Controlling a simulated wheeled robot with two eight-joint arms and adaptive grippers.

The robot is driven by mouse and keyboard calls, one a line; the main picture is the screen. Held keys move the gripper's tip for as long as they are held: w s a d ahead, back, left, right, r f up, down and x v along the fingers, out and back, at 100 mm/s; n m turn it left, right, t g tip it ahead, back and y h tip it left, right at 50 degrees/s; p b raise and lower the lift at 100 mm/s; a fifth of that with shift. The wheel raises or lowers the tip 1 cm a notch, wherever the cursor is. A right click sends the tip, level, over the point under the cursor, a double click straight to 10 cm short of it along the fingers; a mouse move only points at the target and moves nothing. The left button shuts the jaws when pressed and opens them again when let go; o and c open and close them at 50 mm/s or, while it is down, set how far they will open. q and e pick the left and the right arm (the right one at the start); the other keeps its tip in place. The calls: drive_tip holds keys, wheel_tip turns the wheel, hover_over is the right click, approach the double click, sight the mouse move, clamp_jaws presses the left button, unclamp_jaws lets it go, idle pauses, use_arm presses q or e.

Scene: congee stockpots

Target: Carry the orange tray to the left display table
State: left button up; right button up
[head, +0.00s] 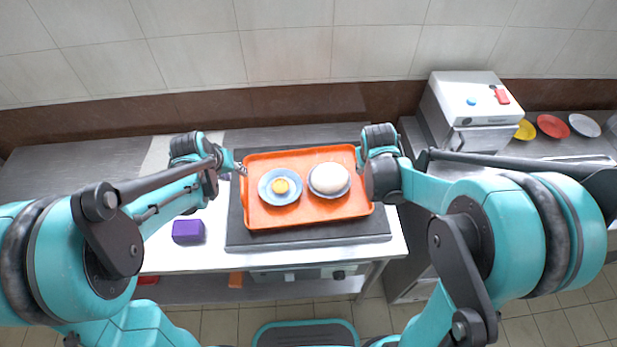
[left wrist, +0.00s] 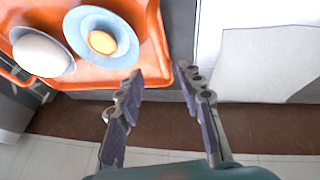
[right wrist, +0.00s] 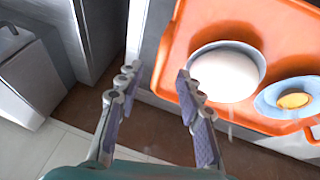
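The orange tray (head: 310,216) lies flat on a dark slab (head: 240,236) on the white worktop. It holds a blue plate with an egg-like yellow centre (head: 281,187) and a bowl of white food (head: 329,178). My left gripper (head: 241,168) is at the tray's left rim. In the left wrist view its fingers (left wrist: 160,88) are apart, with the tray's edge close to their tips. My right gripper (head: 359,157) is at the right rim. In the right wrist view its fingers (right wrist: 157,80) are also apart beside the tray's edge. Neither shows a closed hold.
A purple block (head: 188,231) sits on the worktop left of the slab. A grey counter (head: 60,180) extends at the far left; I cannot tell if it is the display table. A white machine (head: 470,105) and coloured plates (head: 552,126) stand at right. A tiled wall is behind.

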sight(241, 179)
use_arm(q)
drive_tip(key=shift+a+f, duration=0.15)
use_arm(e)
drive_tip(key=shift+a+f, duration=0.1)
drive_tip(key=shift+w, duration=0.1)
